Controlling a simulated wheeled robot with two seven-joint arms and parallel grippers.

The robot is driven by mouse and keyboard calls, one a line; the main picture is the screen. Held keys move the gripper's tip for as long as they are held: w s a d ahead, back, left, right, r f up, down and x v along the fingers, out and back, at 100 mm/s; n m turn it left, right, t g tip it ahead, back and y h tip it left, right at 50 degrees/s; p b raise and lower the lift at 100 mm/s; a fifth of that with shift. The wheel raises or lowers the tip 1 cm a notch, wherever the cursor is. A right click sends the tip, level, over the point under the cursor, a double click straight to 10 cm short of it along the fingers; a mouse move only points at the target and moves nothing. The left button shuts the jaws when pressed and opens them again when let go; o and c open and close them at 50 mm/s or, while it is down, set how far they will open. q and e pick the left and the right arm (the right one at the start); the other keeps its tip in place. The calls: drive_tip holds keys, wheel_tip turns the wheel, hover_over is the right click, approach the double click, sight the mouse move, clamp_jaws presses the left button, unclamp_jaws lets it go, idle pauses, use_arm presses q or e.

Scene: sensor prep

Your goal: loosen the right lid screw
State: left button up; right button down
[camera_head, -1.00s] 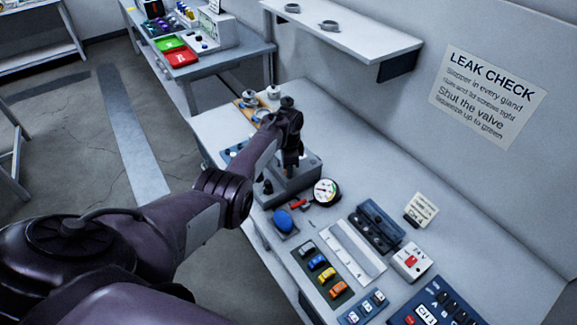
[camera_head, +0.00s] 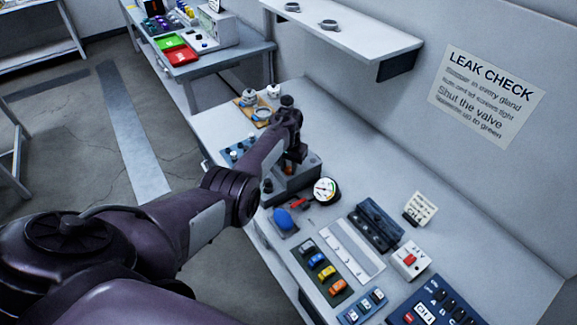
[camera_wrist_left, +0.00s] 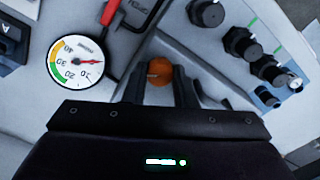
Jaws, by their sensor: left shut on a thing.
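A grey box-like fixture (camera_head: 300,182) stands on the bench; its top also shows in the wrist view (camera_wrist_left: 212,62), with several black knobs (camera_wrist_left: 240,42) along its right side. My left gripper (camera_head: 292,160) is over this fixture, pointing down. In the wrist view its two fingers (camera_wrist_left: 160,85) are shut on an orange-brown round head (camera_wrist_left: 159,71), which looks like a lid screw. The fingers and wrist hide the lower part of it. The other lid screw cannot be made out clearly. My right gripper is not in view.
A pressure gauge (camera_head: 326,190) and a red handle (camera_head: 301,203) are close beside the fixture. A blue bulb (camera_head: 283,219) is nearer. Coloured connectors (camera_head: 327,273) and dark boxes lie to the front right. A shelf (camera_head: 345,32) overhangs the back.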

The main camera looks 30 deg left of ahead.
sight(289, 169)
use_arm(q)
drive_tip(key=n, duration=0.6)
drive_tip(key=shift+n+b, duration=0.7)
drive_tip(key=shift+n, duration=2.4)
drive_tip(key=o, duration=1)
wheel_tip(289, 169, up, 8)
drive_tip(key=shift+f, duration=0.1)
